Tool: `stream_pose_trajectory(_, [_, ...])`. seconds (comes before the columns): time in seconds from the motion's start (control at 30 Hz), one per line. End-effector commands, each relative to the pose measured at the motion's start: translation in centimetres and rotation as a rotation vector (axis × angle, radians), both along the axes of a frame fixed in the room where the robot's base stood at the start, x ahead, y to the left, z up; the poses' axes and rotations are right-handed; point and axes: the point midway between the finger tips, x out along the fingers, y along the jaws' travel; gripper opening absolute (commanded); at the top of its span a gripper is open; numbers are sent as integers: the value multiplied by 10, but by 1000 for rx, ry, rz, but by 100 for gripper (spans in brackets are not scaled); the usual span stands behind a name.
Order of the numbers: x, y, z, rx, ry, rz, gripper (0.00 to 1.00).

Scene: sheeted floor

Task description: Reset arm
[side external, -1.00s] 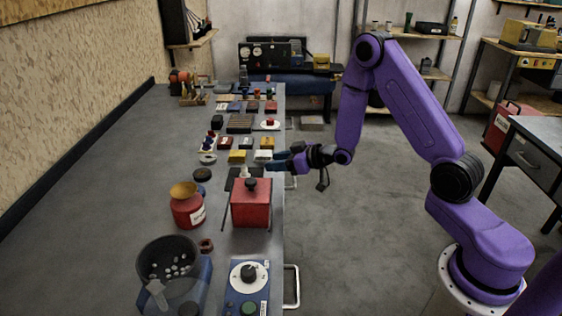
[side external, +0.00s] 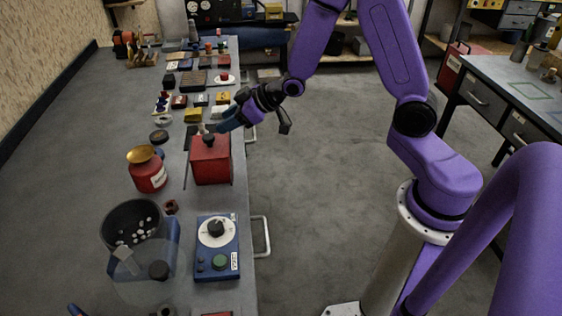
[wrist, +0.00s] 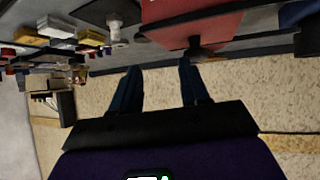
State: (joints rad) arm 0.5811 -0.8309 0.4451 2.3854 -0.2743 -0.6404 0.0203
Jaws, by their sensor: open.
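My gripper (side external: 225,118) is at the right edge of the long grey bench, just behind and above the red box with a black knob (side external: 210,160) in the side view. In the wrist view my gripper (wrist: 158,72) shows two dark blue fingers, spread apart with nothing between them. The red box (wrist: 195,22) also shows at the top of the wrist view, beyond the fingertips. I cannot tell from these views whether a finger touches anything on the bench.
On the bench (side external: 80,190) stand a red pot with a brass funnel (side external: 147,168), a black bowl with pale pellets (side external: 130,225) and a blue dial box (side external: 217,248). Several small blocks crowd the far half. Open floor (side external: 320,190) lies right of the bench; a side table (side external: 500,85) stands further right.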

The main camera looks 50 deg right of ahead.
Motion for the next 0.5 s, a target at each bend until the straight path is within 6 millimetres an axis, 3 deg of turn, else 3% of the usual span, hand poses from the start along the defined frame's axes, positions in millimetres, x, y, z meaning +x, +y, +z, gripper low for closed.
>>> stream_pose_trajectory(0.23, [-72,37,16,-131,179,123,45])
stream_pose_trajectory(0.5, [-178,48,32,-303,391,276,45])
